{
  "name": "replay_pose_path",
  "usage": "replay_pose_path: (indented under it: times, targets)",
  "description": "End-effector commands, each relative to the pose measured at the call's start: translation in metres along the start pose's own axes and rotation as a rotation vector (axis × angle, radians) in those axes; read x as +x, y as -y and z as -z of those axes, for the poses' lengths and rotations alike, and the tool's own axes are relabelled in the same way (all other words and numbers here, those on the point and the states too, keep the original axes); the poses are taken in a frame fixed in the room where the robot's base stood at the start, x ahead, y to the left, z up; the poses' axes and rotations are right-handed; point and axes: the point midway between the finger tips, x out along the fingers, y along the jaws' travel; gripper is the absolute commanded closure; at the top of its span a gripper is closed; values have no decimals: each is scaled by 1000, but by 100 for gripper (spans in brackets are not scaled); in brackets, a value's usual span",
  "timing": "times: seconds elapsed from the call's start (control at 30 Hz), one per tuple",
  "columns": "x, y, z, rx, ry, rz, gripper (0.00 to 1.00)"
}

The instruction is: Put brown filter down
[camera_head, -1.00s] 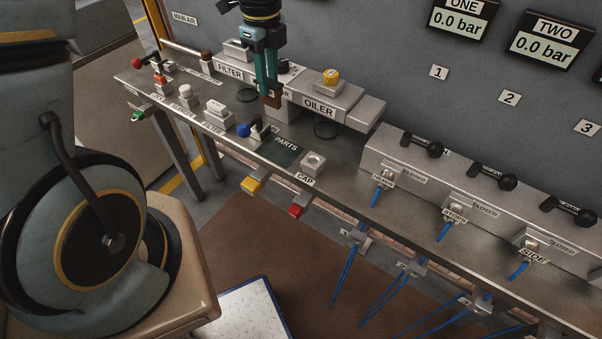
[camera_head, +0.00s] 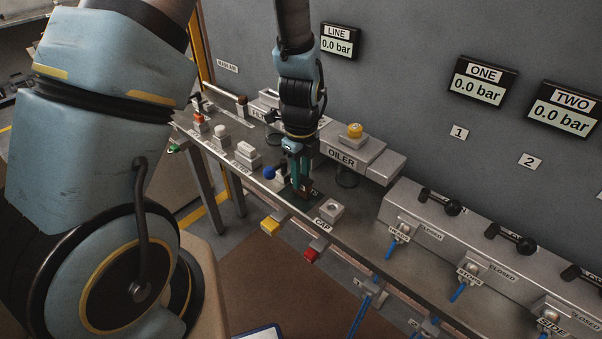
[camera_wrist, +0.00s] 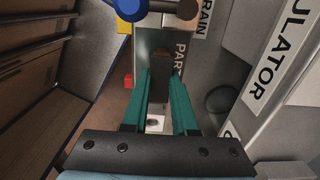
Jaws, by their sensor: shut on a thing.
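My gripper (camera_head: 300,181) points down over the dark PARTS mat (camera_head: 316,195) on the steel bench. Its teal fingers are closed on the brown filter (camera_wrist: 177,62), a small dark brown block at the fingertips in the wrist view. The filter is low, at or just above the mat; I cannot tell whether it touches. In the head view the fingers mostly hide it. The mat's PARTS lettering shows beside the filter in the wrist view.
The CAP block (camera_head: 330,209) stands right of the mat. A blue-knobbed valve (camera_head: 269,172) is close on the left. The OILER housing (camera_head: 345,150), with a bowl beneath, stands behind. Yellow (camera_head: 270,225) and red (camera_head: 312,254) handles stick out at the bench's front edge.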

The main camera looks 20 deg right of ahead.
Motion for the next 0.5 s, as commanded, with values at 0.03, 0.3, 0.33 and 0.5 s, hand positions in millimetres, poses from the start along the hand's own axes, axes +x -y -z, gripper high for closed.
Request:
replay_pose_path:
  times: [0.03,0.3,0.33,0.5]
  targets:
    - [1,0,0,0,0,0,100]
    - [3,0,0,0,1,1,100]
    - [4,0,0,0,1,1,100]
    - [4,0,0,1,1,1,60]
